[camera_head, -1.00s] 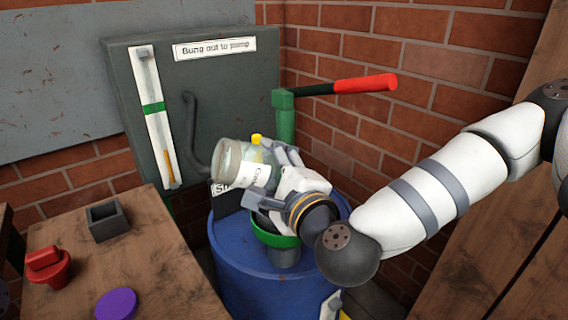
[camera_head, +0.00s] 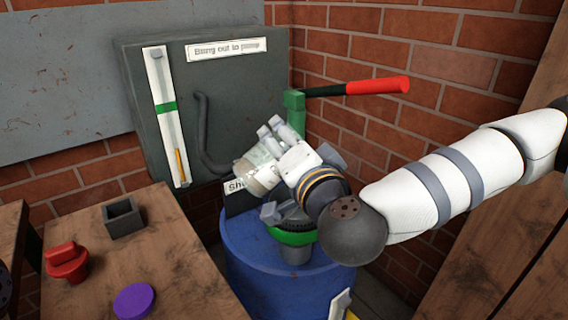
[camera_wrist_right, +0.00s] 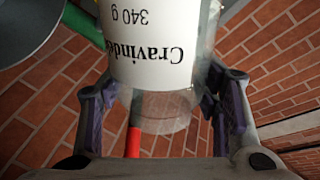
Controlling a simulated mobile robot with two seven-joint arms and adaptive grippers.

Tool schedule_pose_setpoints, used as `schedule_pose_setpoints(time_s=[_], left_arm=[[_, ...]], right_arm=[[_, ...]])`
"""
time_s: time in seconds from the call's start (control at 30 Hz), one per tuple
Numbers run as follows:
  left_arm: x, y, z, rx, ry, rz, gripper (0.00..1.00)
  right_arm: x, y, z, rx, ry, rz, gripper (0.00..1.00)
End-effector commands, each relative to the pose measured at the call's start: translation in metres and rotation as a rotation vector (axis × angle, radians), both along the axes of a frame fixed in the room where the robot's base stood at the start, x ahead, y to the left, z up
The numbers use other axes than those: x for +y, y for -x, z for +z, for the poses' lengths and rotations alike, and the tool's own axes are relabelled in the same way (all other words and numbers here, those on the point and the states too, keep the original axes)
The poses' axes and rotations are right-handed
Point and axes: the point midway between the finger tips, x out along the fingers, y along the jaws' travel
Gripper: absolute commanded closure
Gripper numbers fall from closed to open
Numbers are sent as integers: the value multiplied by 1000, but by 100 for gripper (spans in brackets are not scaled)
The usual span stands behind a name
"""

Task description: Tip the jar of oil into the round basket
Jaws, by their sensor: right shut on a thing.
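My right gripper (camera_head: 268,172) is shut on the clear jar (camera_head: 252,180), which has a white label. The jar is tilted, its wide end pointing down and left. The wrist view shows the jar (camera_wrist_right: 155,50) between the fingers, its label reading upside down, "340 g". The green-rimmed round basket (camera_head: 293,238) sits on top of the blue drum, below and slightly right of the jar. The gripper and wrist hide much of the basket. I cannot tell whether oil is leaving the jar. My left gripper is not in view.
The blue drum (camera_head: 250,257) carries a green pump post with a red-ended handle (camera_head: 378,87) behind the gripper. A grey cabinet (camera_head: 228,85) with a sight gauge stands behind. The wooden table (camera_head: 175,265) at left holds a grey box, red knob and purple disc.

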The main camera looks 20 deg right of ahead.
Motion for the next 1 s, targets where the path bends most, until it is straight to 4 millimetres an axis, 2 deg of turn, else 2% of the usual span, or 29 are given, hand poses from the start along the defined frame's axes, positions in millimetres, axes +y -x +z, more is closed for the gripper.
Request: schedule_pose_setpoints(time_s=[0.03,0.27,0.4,0.5,0.63,1.0], left_arm=[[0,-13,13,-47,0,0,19],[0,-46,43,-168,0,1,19],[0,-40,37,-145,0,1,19],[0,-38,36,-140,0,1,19],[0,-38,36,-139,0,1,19],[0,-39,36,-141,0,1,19]], right_arm=[[-1,2,13,-17,54,0,100],[-6,2,28,-53,379,-3,100],[-16,-1,8,-53,722,-2,100],[-20,-2,4,-59,862,-3,100],[-23,-2,2,-63,930,-4,100],[-21,1,2,-65,930,3,100]])
